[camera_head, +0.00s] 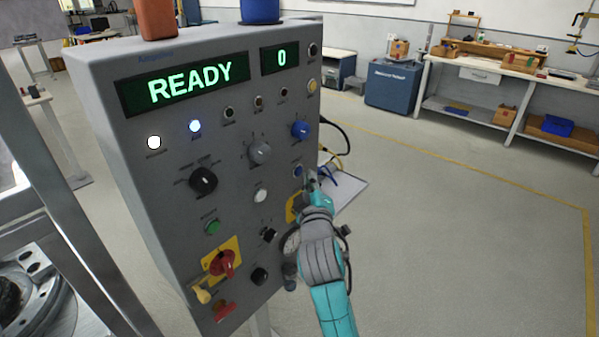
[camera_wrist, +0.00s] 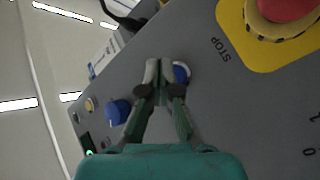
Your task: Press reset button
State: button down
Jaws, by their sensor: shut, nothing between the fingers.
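The grey control panel (camera_head: 235,110) shows "READY" and "0" on its green displays. A small blue button (camera_head: 298,171) sits on its right side, below a blue knob (camera_head: 301,131); its label is too small to read. My gripper (camera_head: 309,181) is shut and empty, with its tips close beside the blue button. In the wrist view my gripper (camera_wrist: 162,70) points at the panel, and the blue button (camera_wrist: 181,72) shows right behind one fingertip, partly hidden. I cannot tell whether the tips touch it.
A red stop button (camera_wrist: 285,8) on a yellow plate (camera_wrist: 240,38) lies near my gripper. A red rotary switch (camera_head: 222,263), a green button (camera_head: 212,227) and several knobs are on the panel. Cables hang behind its right edge. The floor (camera_head: 450,220) to the right is clear.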

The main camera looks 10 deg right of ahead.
jog(key=shift+s, duration=0.1)
jog(key=shift+s+d, duration=0.75)
jog(key=shift+s, duration=0.25)
jog(key=shift+s+d, duration=0.75)
jog(key=shift+s, duration=0.2)
jog(key=s+a+f+m+g+y, duration=0.1)
jog(key=s+f+m+g+y, duration=0.15)
jog(key=s+f, duration=2)
jog(key=s+r+m+g, duration=0.1)
jog(key=s+m, duration=0.4)
jog(key=s, duration=2.4)
jog(key=shift+r+y, duration=0.35)
jog(key=shift+r, duration=0.3)
